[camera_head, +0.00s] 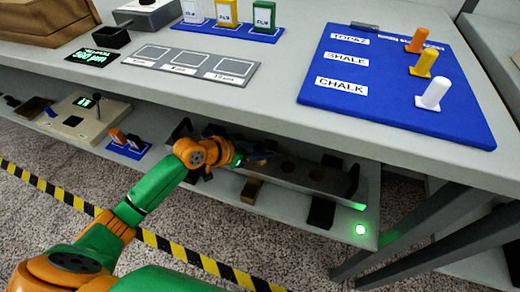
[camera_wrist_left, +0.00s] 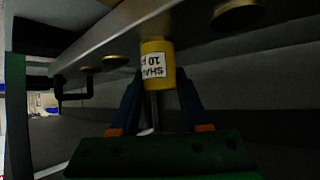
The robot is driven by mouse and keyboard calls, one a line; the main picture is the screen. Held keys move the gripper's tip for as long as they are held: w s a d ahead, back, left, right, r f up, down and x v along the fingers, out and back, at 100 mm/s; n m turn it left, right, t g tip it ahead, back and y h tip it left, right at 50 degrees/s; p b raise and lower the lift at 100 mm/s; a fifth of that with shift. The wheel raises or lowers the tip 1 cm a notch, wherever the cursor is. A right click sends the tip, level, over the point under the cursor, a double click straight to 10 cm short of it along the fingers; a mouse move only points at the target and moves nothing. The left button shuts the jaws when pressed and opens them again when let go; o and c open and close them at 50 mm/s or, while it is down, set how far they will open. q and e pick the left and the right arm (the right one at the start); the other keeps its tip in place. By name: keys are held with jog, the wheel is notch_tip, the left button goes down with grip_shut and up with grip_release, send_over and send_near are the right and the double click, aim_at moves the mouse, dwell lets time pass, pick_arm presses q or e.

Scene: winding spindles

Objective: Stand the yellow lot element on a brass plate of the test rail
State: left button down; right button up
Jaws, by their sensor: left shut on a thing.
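The yellow lot element (camera_wrist_left: 157,65) is between the fingers of my left gripper (camera_wrist_left: 160,90) in the wrist view, with its white label upside down. The gripper is shut on it. The test rail (camera_wrist_left: 135,25) runs diagonally close by; brass plates show right of the element (camera_wrist_left: 240,14) and left of it (camera_wrist_left: 115,61). I cannot tell whether the element touches the rail. In the head view the left gripper (camera_head: 245,157) is at the left part of the rail (camera_head: 335,182) on the lower shelf. There the element is mostly hidden. My right gripper is not in view.
The upper table edge overhangs the rail. It holds a blue board (camera_head: 390,110) with orange, yellow and white pegs, and a grey plate (camera_head: 190,82) with squares. On the lower shelf are a beige device (camera_head: 80,122) and a small blue stand (camera_head: 128,150). A green light (camera_head: 361,230) glows at the shelf's right.

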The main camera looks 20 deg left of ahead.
pick_arm(q)
jog(key=shift+f, duration=0.15)
jog(key=shift+c, duration=1.9)
grip_release()
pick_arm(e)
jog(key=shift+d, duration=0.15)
pick_arm(q)
jog(key=shift+s+a+r, duration=0.2)
jog(key=shift+s+r, duration=0.05)
jog(key=shift+r, duration=0.15)
jog(key=p+v, duration=0.3)
jog(key=v, duration=0.8)
jog(key=shift+s, duration=0.2)
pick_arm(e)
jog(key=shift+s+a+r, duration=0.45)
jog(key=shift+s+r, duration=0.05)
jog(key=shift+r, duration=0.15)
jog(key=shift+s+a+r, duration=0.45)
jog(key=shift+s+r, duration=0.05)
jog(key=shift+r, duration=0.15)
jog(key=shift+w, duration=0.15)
